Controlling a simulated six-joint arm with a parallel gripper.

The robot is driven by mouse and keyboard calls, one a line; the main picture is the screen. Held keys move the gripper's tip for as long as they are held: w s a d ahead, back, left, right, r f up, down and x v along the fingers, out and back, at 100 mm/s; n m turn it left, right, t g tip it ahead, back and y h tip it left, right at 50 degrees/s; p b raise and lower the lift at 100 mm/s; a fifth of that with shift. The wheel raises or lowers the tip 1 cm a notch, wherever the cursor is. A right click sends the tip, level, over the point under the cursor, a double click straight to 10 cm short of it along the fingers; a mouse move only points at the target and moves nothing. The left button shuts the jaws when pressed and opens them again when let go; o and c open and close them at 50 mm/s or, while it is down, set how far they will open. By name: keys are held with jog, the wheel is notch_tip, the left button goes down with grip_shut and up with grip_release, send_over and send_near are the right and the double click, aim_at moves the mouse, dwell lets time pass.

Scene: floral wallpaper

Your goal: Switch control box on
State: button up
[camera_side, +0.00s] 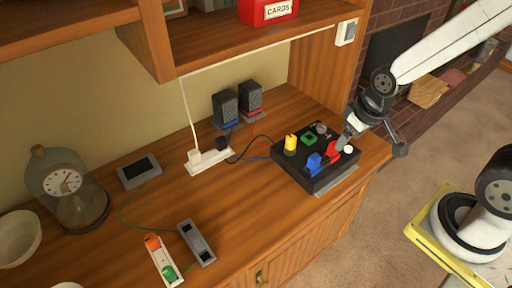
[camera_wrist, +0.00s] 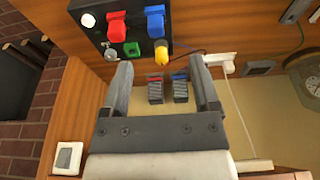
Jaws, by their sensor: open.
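The black control box (camera_side: 290,167) stands on the right of the wooden desktop. It carries a yellow knob (camera_side: 290,143), a green square part (camera_side: 309,139), a grey knob (camera_side: 320,128), a blue switch (camera_side: 314,162), a red switch (camera_side: 333,150) and a white button (camera_side: 348,149). In the wrist view the box (camera_wrist: 136,35) is at the top, beyond my gripper (camera_wrist: 163,78). Its fingers are apart with nothing between them.
A clock under glass (camera_side: 65,185), a black-screened device (camera_side: 140,170) and a grey switch unit (camera_side: 196,243) are to the left. A shelf (camera_side: 240,50) overhangs the desk.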

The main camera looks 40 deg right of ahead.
grip_shut()
dwell(1.5)
